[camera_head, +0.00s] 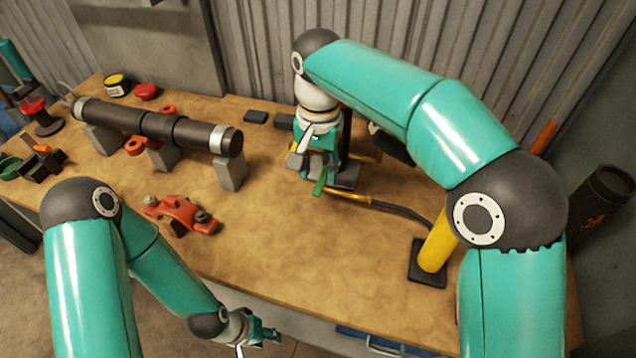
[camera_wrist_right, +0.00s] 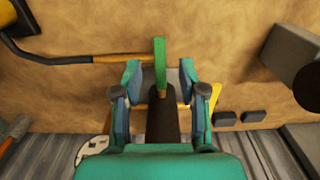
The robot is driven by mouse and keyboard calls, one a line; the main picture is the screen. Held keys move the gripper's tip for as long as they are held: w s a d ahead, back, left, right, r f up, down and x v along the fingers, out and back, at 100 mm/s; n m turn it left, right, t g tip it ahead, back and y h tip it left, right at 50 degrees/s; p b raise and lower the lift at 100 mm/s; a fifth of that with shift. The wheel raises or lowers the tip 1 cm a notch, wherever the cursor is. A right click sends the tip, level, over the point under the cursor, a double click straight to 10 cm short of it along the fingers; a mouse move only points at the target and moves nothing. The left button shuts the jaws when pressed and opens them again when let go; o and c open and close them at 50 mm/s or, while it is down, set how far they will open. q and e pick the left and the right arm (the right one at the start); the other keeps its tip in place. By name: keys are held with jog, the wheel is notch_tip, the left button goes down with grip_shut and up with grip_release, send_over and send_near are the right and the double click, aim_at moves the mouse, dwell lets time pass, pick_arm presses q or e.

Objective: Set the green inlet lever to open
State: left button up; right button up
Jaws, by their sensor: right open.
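The green inlet lever (camera_head: 320,186) shows just below my right gripper (camera_head: 315,163), above the table's middle. In the right wrist view the lever (camera_wrist_right: 160,66) is a narrow green bar standing lengthwise between the two fingers of my right gripper (camera_wrist_right: 163,75). These fingers are apart, with gaps visible on both sides of the lever. A dark valve body (camera_wrist_right: 162,122) lies behind the lever between the fingers. Brass piping (camera_head: 348,193) runs from beside the lever to a black hose. My left gripper (camera_head: 268,334) hangs low by the table's front edge, away from the lever; its fingers are too small to read.
A dark pipe (camera_head: 140,124) rests on grey blocks at the left. A red clamp (camera_head: 180,214) lies in front of it. A yellow post (camera_head: 437,246) on a black base stands to the right. Corrugated wall closes the back. The table's front middle is bare.

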aim_at(319, 187)
jog(key=shift+f, duration=1.8)
